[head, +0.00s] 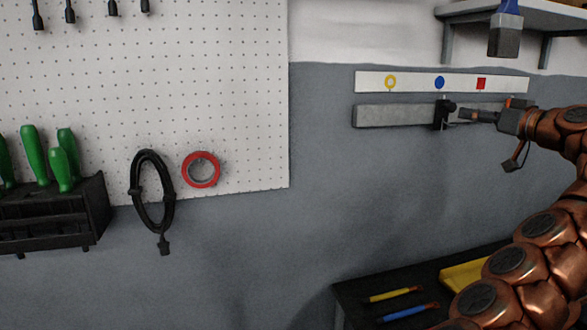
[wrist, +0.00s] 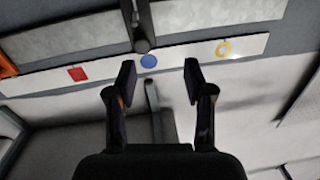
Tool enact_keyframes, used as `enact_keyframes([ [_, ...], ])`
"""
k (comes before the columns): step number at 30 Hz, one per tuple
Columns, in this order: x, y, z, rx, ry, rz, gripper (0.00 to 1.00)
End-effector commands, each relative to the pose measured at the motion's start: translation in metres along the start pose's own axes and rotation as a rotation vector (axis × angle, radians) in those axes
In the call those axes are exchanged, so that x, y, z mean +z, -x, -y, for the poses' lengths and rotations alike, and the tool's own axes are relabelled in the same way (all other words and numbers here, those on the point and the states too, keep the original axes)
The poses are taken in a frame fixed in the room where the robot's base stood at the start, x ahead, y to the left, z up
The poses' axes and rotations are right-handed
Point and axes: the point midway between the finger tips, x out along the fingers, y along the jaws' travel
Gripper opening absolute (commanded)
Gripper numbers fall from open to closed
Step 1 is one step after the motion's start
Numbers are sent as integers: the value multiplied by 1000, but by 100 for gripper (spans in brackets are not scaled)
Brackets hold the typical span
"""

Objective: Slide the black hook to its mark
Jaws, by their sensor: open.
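The black hook (head: 441,114) sits on the grey rail (head: 392,116), nearly below the blue circle (head: 439,82), perhaps slightly to its right. The blue circle is on a white strip (head: 410,86) above the rail, between a yellow ring (head: 390,82) and a red square (head: 481,84). My gripper (head: 465,115) is just right of the hook in the head view. In the wrist view, my gripper (wrist: 158,78) is open and empty, and the hook's rounded end (wrist: 142,45) shows beyond the fingertips. The hook appears apart from both fingers.
A shelf (head: 520,12) with a blue-handled brush (head: 505,35) is above right. A dark bench (head: 350,292) with a yellow tray and two tools is below. A pegboard (head: 240,90) with red tape (head: 201,169) and a black cable coil (head: 153,192) is on the left.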

Motion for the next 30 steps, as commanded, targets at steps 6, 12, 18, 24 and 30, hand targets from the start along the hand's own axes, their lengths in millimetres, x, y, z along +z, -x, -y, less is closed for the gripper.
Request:
enact_keyframes([
  [6,4,-33,50,-159,-140,63,52],
  [12,11,-54,112,-291,-227,159,52],
  [18,22,-61,181,-398,-280,281,52],
  [24,43,-55,252,-472,-301,426,52],
  [30,75,-35,316,-506,-299,588,52],
])
